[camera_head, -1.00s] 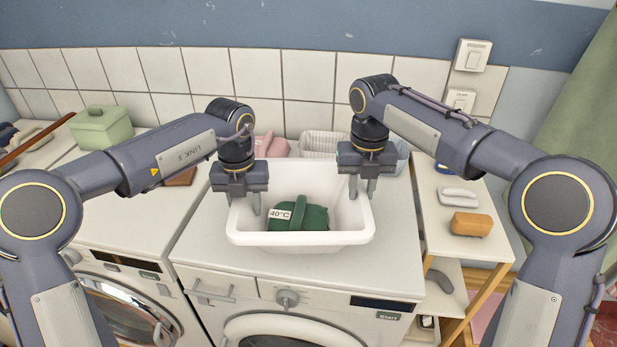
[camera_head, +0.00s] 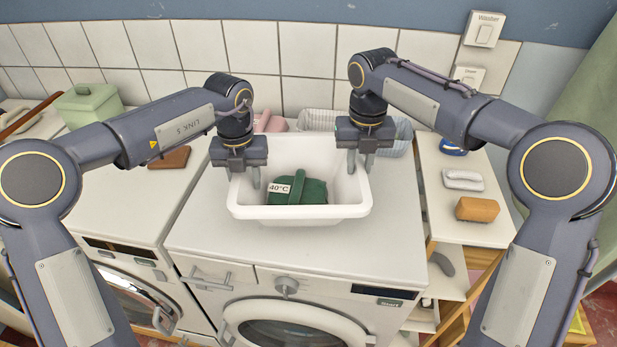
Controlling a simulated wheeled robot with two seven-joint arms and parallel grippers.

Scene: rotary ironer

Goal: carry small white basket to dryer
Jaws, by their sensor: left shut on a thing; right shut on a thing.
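The small white basket (camera_head: 300,212) is in the middle of the head view, upright above the top of the right-hand white machine (camera_head: 380,240). A green folded cloth (camera_head: 306,192) with a "40°C" tag lies in it. My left gripper (camera_head: 250,180) is shut on the basket's left rim. My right gripper (camera_head: 360,162) is shut on its right rim. I cannot tell whether the basket's bottom touches the machine top. A second white front-loading machine (camera_head: 130,210) stands to the left. I cannot tell which machine is the dryer.
A wire basket (camera_head: 318,120) and a pink item (camera_head: 268,122) are behind the white basket. A brown block (camera_head: 170,158) and a green box (camera_head: 90,104) are on the left machine. The machine top's front is clear.

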